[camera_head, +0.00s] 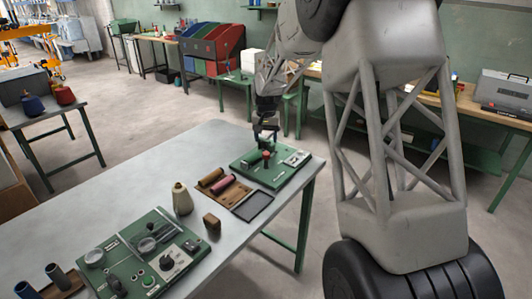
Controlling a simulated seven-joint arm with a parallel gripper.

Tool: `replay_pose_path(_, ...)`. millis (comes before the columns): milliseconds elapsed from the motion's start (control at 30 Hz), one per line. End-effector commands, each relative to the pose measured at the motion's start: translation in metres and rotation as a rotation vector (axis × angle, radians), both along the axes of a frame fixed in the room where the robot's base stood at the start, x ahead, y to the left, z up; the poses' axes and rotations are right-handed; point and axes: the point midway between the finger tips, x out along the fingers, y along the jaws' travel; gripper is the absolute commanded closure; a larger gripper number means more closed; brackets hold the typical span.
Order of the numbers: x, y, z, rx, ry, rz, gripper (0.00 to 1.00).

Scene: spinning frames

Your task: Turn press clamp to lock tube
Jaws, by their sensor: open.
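My gripper (265,138) points down over the green fixture board (283,177) at the far right end of the grey table. Its fingers are open, close above or around a small part with a red-orange top (267,155), which may be the press clamp. A dark green tube-like piece (252,158) lies on the board just left of it. I cannot tell whether my fingers touch anything, and the clamp's position is too small to read. A brown tube (211,178) and a dark red tube (222,187) lie on a brown holder left of the board.
A green control panel (125,269) and dark spools (56,276) are at the front left. The table's left middle (110,195) is clear.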

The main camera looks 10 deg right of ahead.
Motion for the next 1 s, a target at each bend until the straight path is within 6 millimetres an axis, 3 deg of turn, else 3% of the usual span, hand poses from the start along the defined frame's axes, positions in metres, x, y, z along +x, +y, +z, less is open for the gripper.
replay_pose_path(600,0.0,0.0,-0.064,0.0,0.001,0.0,0.4)
replay_pose_path(1000,0.0,0.0,-0.069,0.0,0.0,0.0,0.4)
